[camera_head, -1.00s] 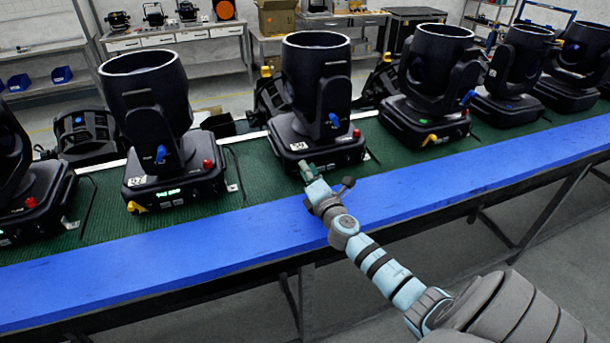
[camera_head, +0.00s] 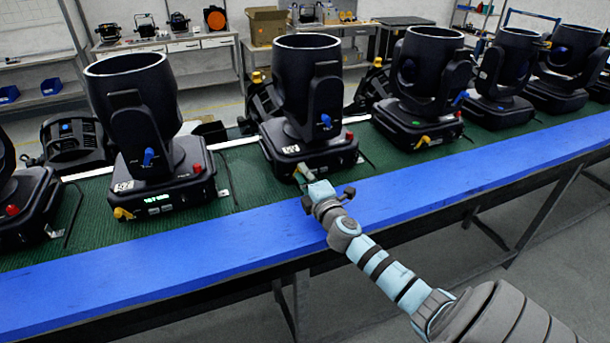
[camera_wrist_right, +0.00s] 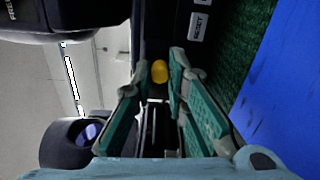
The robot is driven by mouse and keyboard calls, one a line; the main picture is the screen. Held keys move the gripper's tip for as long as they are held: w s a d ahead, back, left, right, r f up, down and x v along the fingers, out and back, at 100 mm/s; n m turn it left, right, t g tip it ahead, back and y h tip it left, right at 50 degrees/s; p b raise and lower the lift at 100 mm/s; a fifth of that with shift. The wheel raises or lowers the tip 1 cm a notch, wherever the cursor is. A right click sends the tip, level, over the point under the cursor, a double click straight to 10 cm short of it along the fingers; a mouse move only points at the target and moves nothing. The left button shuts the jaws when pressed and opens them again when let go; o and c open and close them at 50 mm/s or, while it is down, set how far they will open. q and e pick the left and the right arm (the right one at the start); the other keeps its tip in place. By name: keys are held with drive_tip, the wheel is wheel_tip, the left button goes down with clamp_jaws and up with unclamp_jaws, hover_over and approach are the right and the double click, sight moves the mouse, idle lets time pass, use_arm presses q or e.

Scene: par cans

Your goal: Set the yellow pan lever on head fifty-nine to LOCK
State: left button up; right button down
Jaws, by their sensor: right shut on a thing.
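The middle moving head (camera_head: 306,85) is black and stands upright on the bench, with a white number tag (camera_head: 291,149) too small to read surely. My right gripper (camera_head: 302,172) is at the front left corner of its base. In the right wrist view, a small yellow lever (camera_wrist_right: 160,71) sits between the fingertips of that gripper (camera_wrist_right: 159,67), which is shut on it. The lever is mostly hidden by the fingers in the head view, so its setting cannot be told. My left gripper is out of view.
Another head (camera_head: 137,110) stands to the left, with its own yellow lever (camera_head: 122,214). More heads (camera_head: 424,75) stand in a row to the right. The blue bench edge (camera_head: 120,258) is clear along the front. A RESET label (camera_wrist_right: 197,27) shows in the wrist view.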

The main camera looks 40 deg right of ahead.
drive_tip(key=c, duration=1.6)
unclamp_jaws()
drive_tip(key=shift+s, duration=0.15)
drive_tip(key=v, duration=1.2)
